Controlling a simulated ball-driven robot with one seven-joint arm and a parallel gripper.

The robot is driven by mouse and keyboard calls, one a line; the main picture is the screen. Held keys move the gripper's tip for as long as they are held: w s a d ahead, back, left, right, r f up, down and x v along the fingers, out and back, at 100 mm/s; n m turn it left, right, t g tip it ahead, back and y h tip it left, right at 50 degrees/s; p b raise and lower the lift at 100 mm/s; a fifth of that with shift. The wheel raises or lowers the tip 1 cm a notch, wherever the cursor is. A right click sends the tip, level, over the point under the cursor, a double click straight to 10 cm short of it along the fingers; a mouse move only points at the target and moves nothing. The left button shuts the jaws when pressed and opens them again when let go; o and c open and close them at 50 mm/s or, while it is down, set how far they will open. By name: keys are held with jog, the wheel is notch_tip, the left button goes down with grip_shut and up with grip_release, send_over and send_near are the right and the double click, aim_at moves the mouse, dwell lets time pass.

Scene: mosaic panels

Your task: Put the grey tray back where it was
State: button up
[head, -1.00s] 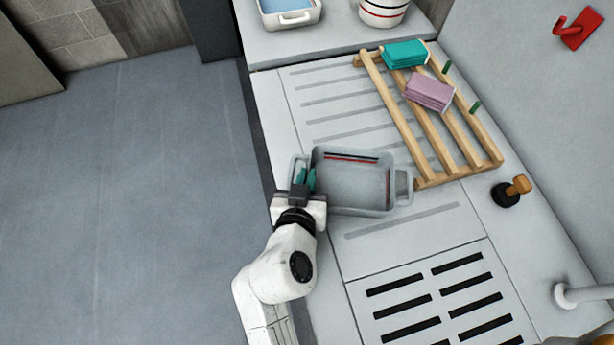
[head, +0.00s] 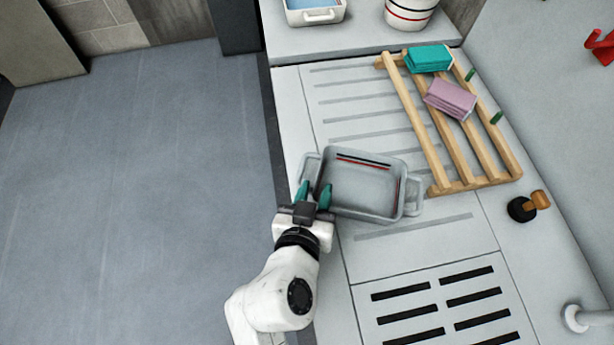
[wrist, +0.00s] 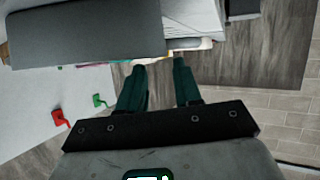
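The grey tray (head: 362,186) is a shallow bin with a handle at each end, on the pale grooved counter left of the wooden rack. Its inside looks empty, with dark and red stripes on the far wall. My gripper (head: 314,188) is at the tray's near left corner, its two teal fingers spread apart. Whether they touch the tray, I cannot tell. In the wrist view the fingers (wrist: 160,65) are also apart with nothing seen between them. A large grey shape, likely the tray, fills the upper left there.
A white basin (head: 315,12) and a striped pot (head: 410,13) are at the back. A slotted grate (head: 435,310) lies in front.

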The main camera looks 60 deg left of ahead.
jog(key=v, duration=0.7)
jog(key=shift+d+r+b, duration=0.15)
jog(key=shift+r+b, duration=0.05)
jog(key=shift+b, duration=0.2)
jog(key=shift+s, duration=0.1)
